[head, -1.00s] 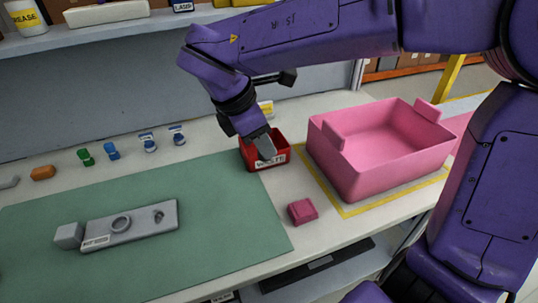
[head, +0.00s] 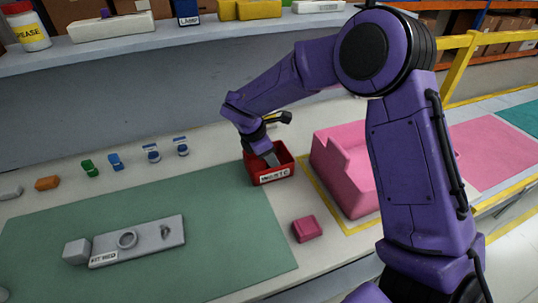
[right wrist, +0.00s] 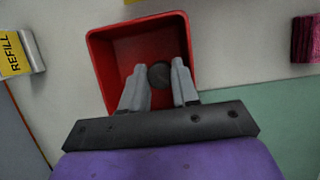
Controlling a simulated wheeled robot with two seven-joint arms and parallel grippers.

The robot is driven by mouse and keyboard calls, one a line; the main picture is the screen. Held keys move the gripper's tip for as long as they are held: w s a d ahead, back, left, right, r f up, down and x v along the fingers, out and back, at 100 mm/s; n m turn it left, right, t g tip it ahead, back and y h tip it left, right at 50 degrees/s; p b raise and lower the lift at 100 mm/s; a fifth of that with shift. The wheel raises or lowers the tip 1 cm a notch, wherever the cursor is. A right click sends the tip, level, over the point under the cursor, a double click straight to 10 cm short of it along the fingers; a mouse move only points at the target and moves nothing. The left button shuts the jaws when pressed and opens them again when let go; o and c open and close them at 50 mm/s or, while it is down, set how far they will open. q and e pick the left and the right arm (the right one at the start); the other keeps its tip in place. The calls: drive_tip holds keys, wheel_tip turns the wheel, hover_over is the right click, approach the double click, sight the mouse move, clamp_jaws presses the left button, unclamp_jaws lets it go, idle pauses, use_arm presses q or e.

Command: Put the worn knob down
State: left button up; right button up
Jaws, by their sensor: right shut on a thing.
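The red bin (head: 285,171), whose label seems to read "WASTE", stands just beyond the green mat's right edge. My right gripper (head: 271,160) reaches down into its opening. In the right wrist view the worn knob (right wrist: 159,74) is a dark round piece between the fingertips of my right gripper (right wrist: 158,80), which is shut on it. The red bin's walls (right wrist: 95,70) surround knob and fingertips. I cannot tell whether the knob touches the bin floor. In the head view the knob is hidden. My left gripper is not in view.
A pink tote (head: 340,178), partly behind my right arm, and a small pink block (head: 306,229) are right of the bin. A grey plate (head: 140,240) with a ring lies on the green mat (head: 230,255). Several small coloured parts line the back. A shelf (head: 160,45) runs above.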

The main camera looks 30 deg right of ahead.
drive_tip(key=w+f, duration=0.2)
drive_tip(key=shift+w+f, duration=0.1)
drive_tip(key=shift+w, duration=0.25)
drive_tip(key=o, duration=1)
drive_tip(key=shift+c, duration=0.2)
drive_tip(key=shift+o, duration=0.3)
drive_tip(key=shift+s+r, duration=0.5)
drive_tip(key=shift+s, duration=0.05)
drive_tip(key=shift+w, duration=0.15)
drive_tip(key=shift+w+a+r, duration=0.15)
drive_tip(key=shift+w+r, duration=0.05)
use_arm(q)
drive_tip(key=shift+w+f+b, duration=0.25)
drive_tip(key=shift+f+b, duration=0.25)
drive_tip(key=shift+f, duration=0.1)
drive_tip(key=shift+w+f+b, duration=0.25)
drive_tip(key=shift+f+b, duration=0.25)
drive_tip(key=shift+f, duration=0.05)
use_arm(e)
drive_tip(key=v, duration=1.1)
drive_tip(key=shift+r, duration=0.3)
drive_tip(key=shift+a, duration=0.1)
